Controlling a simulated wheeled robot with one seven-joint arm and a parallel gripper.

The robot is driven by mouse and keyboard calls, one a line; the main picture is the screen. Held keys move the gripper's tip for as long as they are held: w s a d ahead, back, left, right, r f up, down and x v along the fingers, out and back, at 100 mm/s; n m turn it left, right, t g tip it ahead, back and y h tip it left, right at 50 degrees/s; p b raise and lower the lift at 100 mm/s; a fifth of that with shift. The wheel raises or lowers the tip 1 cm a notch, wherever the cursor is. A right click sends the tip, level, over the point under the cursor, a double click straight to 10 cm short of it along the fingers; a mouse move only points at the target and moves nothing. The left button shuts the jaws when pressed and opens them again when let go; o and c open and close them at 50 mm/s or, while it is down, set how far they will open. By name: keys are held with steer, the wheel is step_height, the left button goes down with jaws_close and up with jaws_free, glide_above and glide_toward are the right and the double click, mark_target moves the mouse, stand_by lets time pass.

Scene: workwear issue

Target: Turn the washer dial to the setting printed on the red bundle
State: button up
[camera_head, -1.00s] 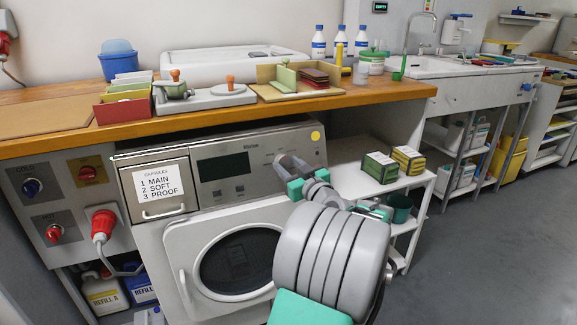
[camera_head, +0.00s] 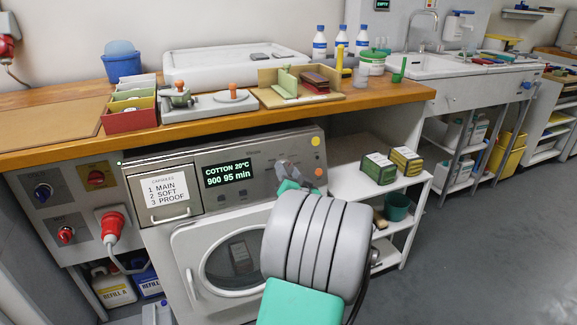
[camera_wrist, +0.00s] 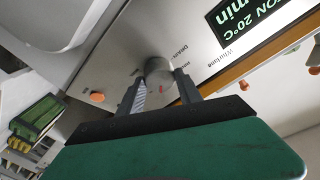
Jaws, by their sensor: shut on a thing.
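The washer (camera_head: 165,245) stands under the counter. Its lit display (camera_head: 227,173) reads "COTTON 20°C" and "900 95 min". In the wrist view the grey round dial (camera_wrist: 159,70) sits between the two fingers of my gripper (camera_wrist: 160,88), which is shut on it. In the head view my gripper (camera_head: 290,178) is at the washer panel, and my arm covers part of the door and panel. I cannot surely make out a red bundle or its print; a dim object (camera_head: 241,253) shows behind the door glass.
A capsule drawer (camera_head: 165,194) is labelled 1 MAIN, 2 SOFT, 3 PROOF. Two boxes (camera_head: 378,167) stand on a white shelf right of the washer. A tray (camera_head: 296,90) on the wooden counter holds dark red pieces. Floor at right is clear.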

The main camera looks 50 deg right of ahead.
steer(key=shift+m, duration=0.3)
steer(key=o, duration=1.4)
steer(key=shift+c, duration=0.2)
steer(key=shift+s+a, duration=0.1)
steer(key=v, duration=0.7)
steer(key=shift+s+a+p, duration=0.15)
steer(key=shift+a+p, duration=0.15)
steer(key=shift+p, duration=0.05)
